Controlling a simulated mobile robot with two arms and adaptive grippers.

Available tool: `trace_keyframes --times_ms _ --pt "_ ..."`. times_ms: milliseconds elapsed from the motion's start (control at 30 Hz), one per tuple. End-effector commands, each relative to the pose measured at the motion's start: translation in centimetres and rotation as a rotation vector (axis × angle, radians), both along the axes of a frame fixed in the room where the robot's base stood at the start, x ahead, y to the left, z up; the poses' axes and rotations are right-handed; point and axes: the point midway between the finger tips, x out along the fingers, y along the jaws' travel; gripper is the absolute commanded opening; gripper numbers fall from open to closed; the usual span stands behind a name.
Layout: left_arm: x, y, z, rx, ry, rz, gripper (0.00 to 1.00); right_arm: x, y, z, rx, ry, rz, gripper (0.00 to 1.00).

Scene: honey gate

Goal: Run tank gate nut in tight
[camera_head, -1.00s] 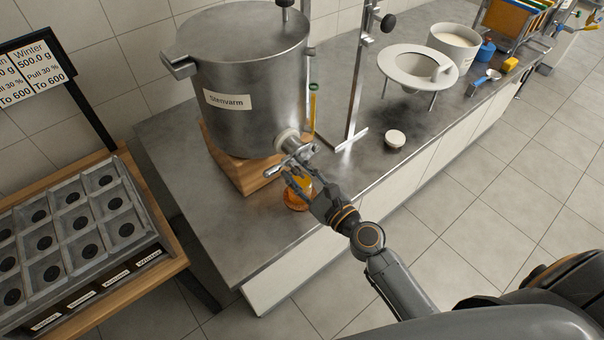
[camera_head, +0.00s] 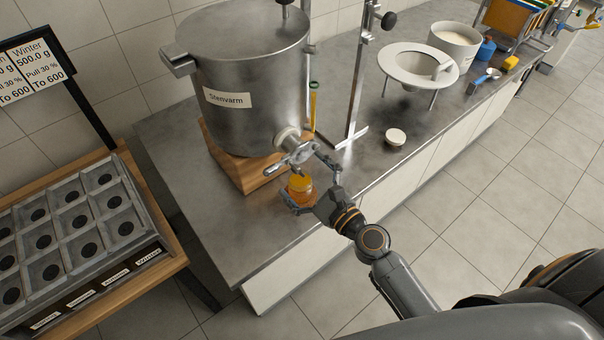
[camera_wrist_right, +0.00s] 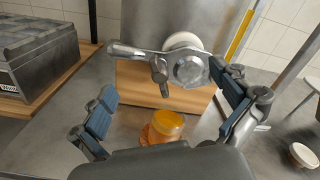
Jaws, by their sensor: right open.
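The steel tank (camera_head: 245,85) labelled Stenvarm stands on a wooden block (camera_head: 232,165) on the counter. Its gate (camera_head: 291,150), a metal valve with a white collar, sticks out low at the front. In the right wrist view the gate (camera_wrist_right: 187,68) shows a lever and a hanging screw with a nut (camera_wrist_right: 160,75). A jar of amber honey (camera_head: 300,187) stands below the gate. My right gripper (camera_head: 305,182) is open in front of the gate, its fingers spread wide; in the wrist view the fingers (camera_wrist_right: 168,108) are on either side, touching nothing clearly. My left gripper is not in view.
A lid-like white piece (camera_head: 395,137) and a stand (camera_head: 352,135) are on the counter to the right. A white funnel (camera_head: 403,60), a tub (camera_head: 455,42) and a blue bottle (camera_head: 486,50) stand farther back. A compartment tray (camera_head: 75,225) is at the left.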

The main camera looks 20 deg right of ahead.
Motion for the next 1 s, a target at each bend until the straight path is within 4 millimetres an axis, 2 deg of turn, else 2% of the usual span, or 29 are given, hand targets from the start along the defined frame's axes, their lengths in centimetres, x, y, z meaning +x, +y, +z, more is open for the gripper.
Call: trace_keyframes --times_ms 533,1000 --pt "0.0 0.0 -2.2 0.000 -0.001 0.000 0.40 -5.1 -1.8 -0.2 0.001 0.001 0.001 1.00" --pt "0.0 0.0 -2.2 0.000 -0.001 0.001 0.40 -5.5 -2.0 0.1 0.000 -0.001 0.000 1.00"
